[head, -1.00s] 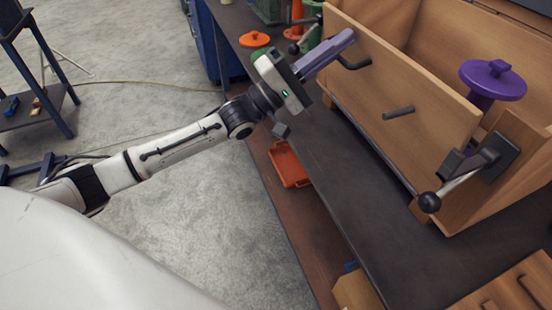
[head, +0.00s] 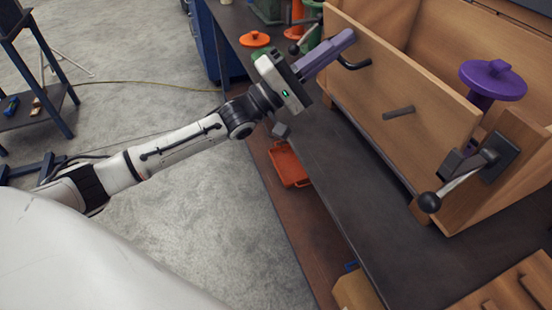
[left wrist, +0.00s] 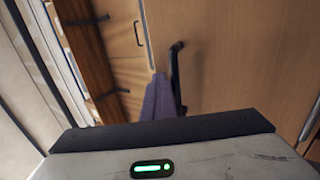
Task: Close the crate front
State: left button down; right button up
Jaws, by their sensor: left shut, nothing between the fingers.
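The wooden crate (head: 463,214) stands on the bench at the right of the head view. Its front panel (head: 430,100) stands roughly upright, with a black bar handle (head: 355,64) and a grey peg (head: 398,112) on its outer face. I cannot tell whether the panel is fully flush with the crate. My left gripper (head: 348,39) has purple fingers, shut and empty, with their tips close to the panel near its upper left; contact is unclear. In the left wrist view the fingers (left wrist: 158,100) point toward wood beside the black handle (left wrist: 174,65). My right gripper is not visible.
A purple flanged piece (head: 493,80) stands in the crate. A lever with a black knob (head: 429,202) sits at the crate's near end; another knob (head: 295,48) shows at the far end. An orange tray (head: 288,164) lies below the dark bench top (head: 345,170).

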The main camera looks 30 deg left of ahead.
pick_arm(q)
jog(key=shift+f, duration=0.4)
jog(key=s+a+r, duration=0.1)
jog(key=s+a, duration=0.8)
jog(key=s, duration=0.1)
jog(key=shift+s, duration=0.3)
